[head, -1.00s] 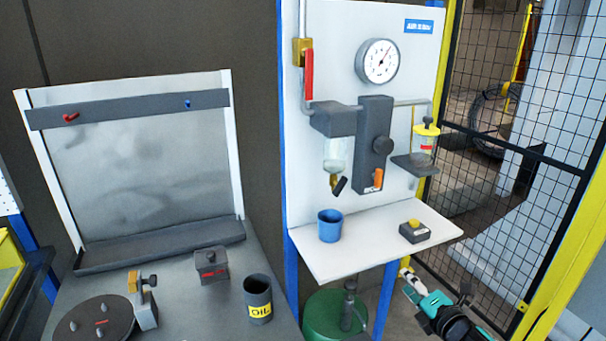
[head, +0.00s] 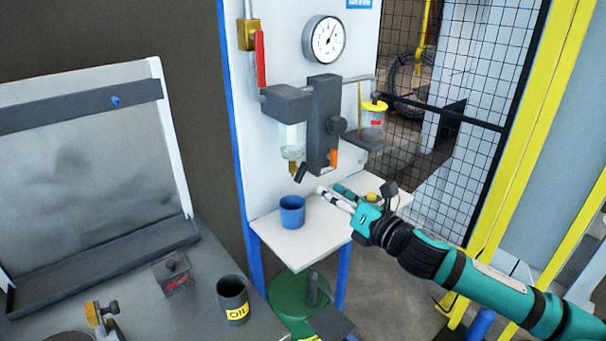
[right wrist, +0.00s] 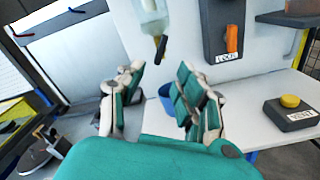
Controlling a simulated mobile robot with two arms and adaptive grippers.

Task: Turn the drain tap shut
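The drain tap (head: 299,173) is a small black lever on a brass fitting under the clear filter bowl (head: 292,140). Its lever is tilted, neither upright nor level. The lever (right wrist: 161,48) also shows in the right wrist view, beyond the gap between my fingers. My right gripper (head: 330,189) is to the right of and slightly below the tap, above the white shelf. In the right wrist view its two fingers (right wrist: 160,76) stand apart with nothing held between them. It does not touch the tap. My left gripper is not in view.
A blue cup (head: 292,212) stands on the white shelf (head: 277,236) below the tap. An orange lockout lever (head: 333,157) is right of the tap. A yellow-buttoned vent box (right wrist: 292,113) sits on the shelf's right. A red-handled valve (head: 261,60) is above left.

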